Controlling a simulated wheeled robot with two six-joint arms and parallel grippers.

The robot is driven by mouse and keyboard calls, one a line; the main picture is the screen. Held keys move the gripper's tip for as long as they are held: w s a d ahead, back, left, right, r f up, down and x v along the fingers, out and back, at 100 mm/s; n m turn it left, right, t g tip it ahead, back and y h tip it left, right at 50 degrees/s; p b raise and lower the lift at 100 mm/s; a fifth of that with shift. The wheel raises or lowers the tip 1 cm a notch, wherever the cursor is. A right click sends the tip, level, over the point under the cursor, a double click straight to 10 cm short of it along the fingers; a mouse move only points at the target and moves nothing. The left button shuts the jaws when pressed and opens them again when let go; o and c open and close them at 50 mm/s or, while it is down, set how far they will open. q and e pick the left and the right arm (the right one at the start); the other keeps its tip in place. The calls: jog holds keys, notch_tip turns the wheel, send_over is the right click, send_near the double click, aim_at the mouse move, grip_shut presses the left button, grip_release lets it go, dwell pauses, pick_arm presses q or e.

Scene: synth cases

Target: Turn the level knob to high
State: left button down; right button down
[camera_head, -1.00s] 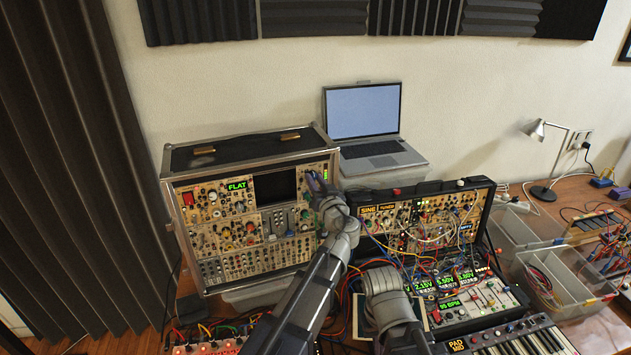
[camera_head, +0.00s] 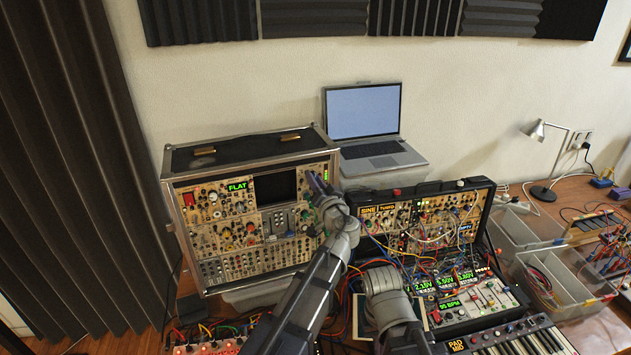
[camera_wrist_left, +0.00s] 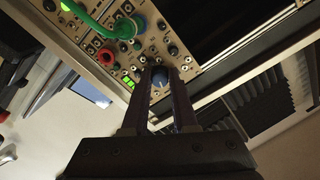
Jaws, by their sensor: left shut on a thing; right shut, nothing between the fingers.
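The level knob (camera_wrist_left: 160,76) is a blue knob with a white pointer mark, seen in the left wrist view. My left gripper (camera_wrist_left: 163,88) is shut on it, one dark finger on each side. Its printed label is not readable. In the head view my left gripper (camera_head: 316,182) reaches the upper right edge of the tan panel (camera_head: 242,262) of the left synth case, where its fingers hide the knob. My right arm's wrist stands low in front of the right case; its fingers do not show.
Lit green bars (camera_wrist_left: 128,80) sit beside the knob. A red knob (camera_wrist_left: 105,56) and a green cable (camera_wrist_left: 98,24) are close by. The right synth case (camera_head: 470,205) is full of patch cables. A laptop (camera_head: 365,120) stands behind, and clear bins (camera_head: 515,235) stand at right.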

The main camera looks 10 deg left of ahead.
pick_arm(q)
jog(key=m, duration=2.1)
jog(key=shift+d+m+g+y, duration=0.15)
jog(key=shift+m+g+y, duration=0.15)
jog(key=shift+y, duration=0.1)
jog(key=shift+r+m, duration=0.1)
jog(key=shift+m, duration=0.2)
jog(key=c, duration=0.7)
grip_release()
